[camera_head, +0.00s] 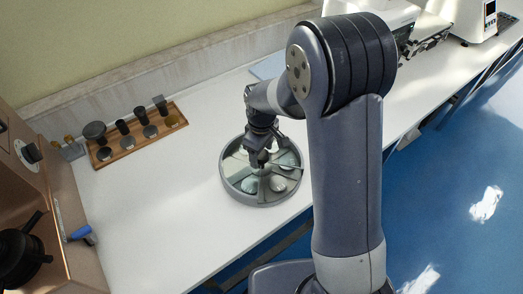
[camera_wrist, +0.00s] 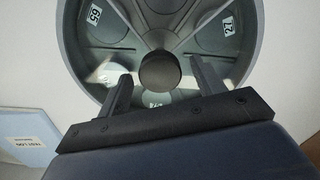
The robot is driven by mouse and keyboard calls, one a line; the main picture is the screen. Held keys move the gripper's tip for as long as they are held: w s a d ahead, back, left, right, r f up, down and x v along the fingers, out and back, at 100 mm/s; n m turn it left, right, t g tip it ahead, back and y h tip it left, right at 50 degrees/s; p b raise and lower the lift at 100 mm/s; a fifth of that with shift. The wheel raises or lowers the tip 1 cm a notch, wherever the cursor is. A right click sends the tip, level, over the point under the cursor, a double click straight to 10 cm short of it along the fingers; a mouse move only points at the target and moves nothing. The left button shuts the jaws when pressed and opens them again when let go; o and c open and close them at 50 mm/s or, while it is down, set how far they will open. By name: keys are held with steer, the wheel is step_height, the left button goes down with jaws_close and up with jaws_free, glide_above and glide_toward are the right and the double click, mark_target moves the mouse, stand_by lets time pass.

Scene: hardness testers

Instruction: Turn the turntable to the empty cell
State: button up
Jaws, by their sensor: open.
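The turntable (camera_head: 258,199) is a round grey tray with a raised rim and radial walls, standing on the white bench. Pale discs (camera_head: 278,184) show in some cells in the head view; my arm hides others. In the wrist view the turntable (camera_wrist: 73,45) fills the upper part, with a dark round knob (camera_wrist: 160,71) at its centre. Labels read 65 (camera_wrist: 95,14) and, rotated, 27 (camera_wrist: 228,24); a lower label is partly hidden. My gripper (camera_head: 258,164) is open over the centre, its fingers on either side of the knob in the wrist view. Contact cannot be told.
A wooden rack (camera_head: 137,145) with several dark-topped pieces stands at the back left. A copper-coloured machine (camera_head: 30,215) is at the far left. A light blue sheet (camera_wrist: 22,140) lies beside the turntable. White equipment (camera_head: 472,18) stands at the back right. Bench left of the turntable is clear.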

step_height(320, 180, up, 11)
stand_by(0.5)
steer(key=shift+f, duration=0.15)
step_height(320, 180, down, 11)
steer(key=shift+r, duration=0.1)
stand_by(0.4)
